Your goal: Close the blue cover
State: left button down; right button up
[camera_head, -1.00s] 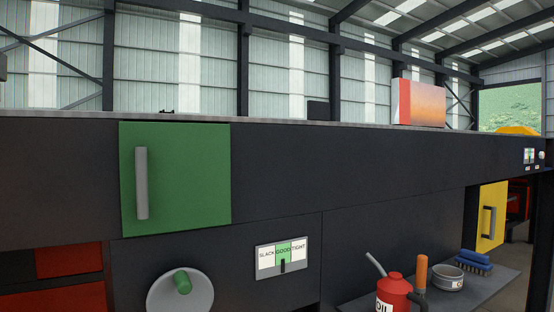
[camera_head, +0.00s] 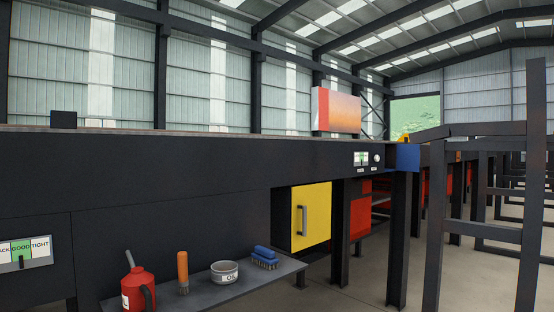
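A blue panel (camera_head: 408,157) shows at the right end of the long dark machine, beside a dark upright post. It is small and seen at an angle, and I cannot tell whether it is the blue cover or whether it stands open or shut. A yellow cover (camera_head: 311,216) with a grey handle is on the machine's lower part, left of the blue panel. Neither of my grippers is in view.
A shelf (camera_head: 225,287) juts out at the lower left with a red oil can (camera_head: 138,289), an orange-handled tool (camera_head: 183,272), a grey tin (camera_head: 224,271) and a blue brush (camera_head: 264,257). Dark frame posts (camera_head: 534,190) stand at the right. Floor (camera_head: 350,295) is clear in front.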

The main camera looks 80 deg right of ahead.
aim_at(407, 155)
jog(key=z, duration=4.65)
jog(key=i, duration=6.85)
jog(key=u, duration=3.75)
jog(key=i, duration=0.25)
jog(key=u, duration=0.05)
